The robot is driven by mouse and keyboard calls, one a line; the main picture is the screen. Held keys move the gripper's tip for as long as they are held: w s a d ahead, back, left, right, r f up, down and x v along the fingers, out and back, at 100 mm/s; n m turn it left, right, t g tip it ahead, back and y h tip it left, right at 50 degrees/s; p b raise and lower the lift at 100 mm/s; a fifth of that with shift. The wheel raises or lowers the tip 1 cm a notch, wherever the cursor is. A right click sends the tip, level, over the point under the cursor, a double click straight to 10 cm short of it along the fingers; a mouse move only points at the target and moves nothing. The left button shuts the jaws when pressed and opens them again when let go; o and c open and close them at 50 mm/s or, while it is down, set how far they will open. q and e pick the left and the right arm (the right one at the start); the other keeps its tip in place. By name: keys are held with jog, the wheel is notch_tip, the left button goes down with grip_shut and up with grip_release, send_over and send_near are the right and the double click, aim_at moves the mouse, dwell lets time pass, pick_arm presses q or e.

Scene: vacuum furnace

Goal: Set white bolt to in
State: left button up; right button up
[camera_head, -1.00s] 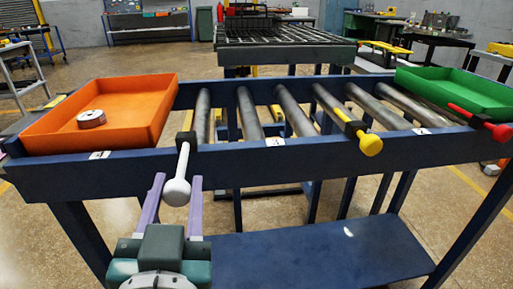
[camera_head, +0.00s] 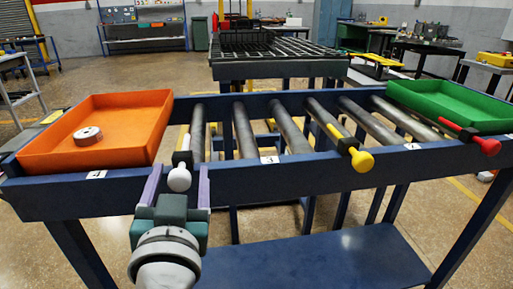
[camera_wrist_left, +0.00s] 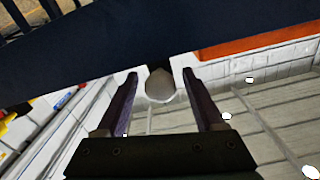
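The white bolt (camera_head: 180,179) sits in its black bracket on the front rail of the blue roller table, left of the rollers. Its round knob is close to the bracket, and its white rod shows beyond the bracket. My left gripper (camera_head: 179,171) is open, with one purple finger on each side of the knob. In the left wrist view, the pale knob (camera_wrist_left: 160,85) lies between the tips of my left gripper (camera_wrist_left: 160,74), with gaps on both sides. I cannot tell whether the gripper's palm touches it. My right gripper is not in view.
An orange tray (camera_head: 128,150) with a metal ring (camera_head: 88,135) is at left, and a green tray (camera_head: 450,107) at right. A yellow bolt (camera_head: 362,161) and a red bolt (camera_head: 489,147) also stick out from the front rail (camera_head: 270,190). Floor in front is open.

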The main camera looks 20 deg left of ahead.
pick_arm(q)
jog(key=shift+s, duration=0.1)
jog(key=p+v, duration=0.1)
jog(key=v, duration=0.9)
jog(key=shift+d, duration=0.1)
